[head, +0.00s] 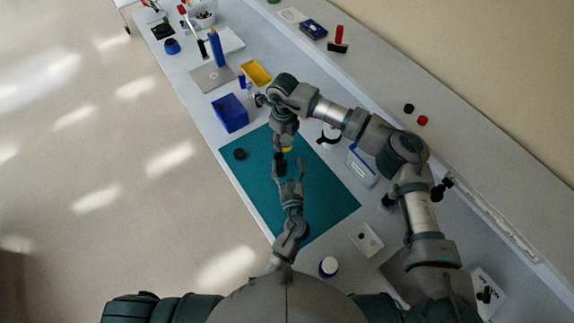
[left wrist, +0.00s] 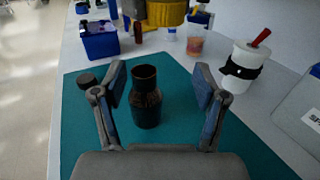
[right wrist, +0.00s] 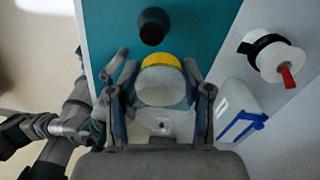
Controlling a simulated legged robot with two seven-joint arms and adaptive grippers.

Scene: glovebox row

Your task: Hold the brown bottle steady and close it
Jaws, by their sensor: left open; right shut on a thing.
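The dark brown bottle (left wrist: 146,105) stands upright on the teal mat (head: 325,205), its top uncapped in the left wrist view. My left gripper (left wrist: 160,85) is open, with one finger on each side of the bottle and gaps between. A black cap (left wrist: 88,81) lies on the mat left of the bottle; it also shows in the head view (head: 239,154). My right gripper (right wrist: 160,100) is shut on a pale container with a yellow end (right wrist: 160,62). It holds this above the mat, beyond the bottle as seen from the left wrist.
A blue bin (head: 230,113) stands at the mat's far left corner. A white cup with a black band and red stick (left wrist: 243,65) stands to the right.

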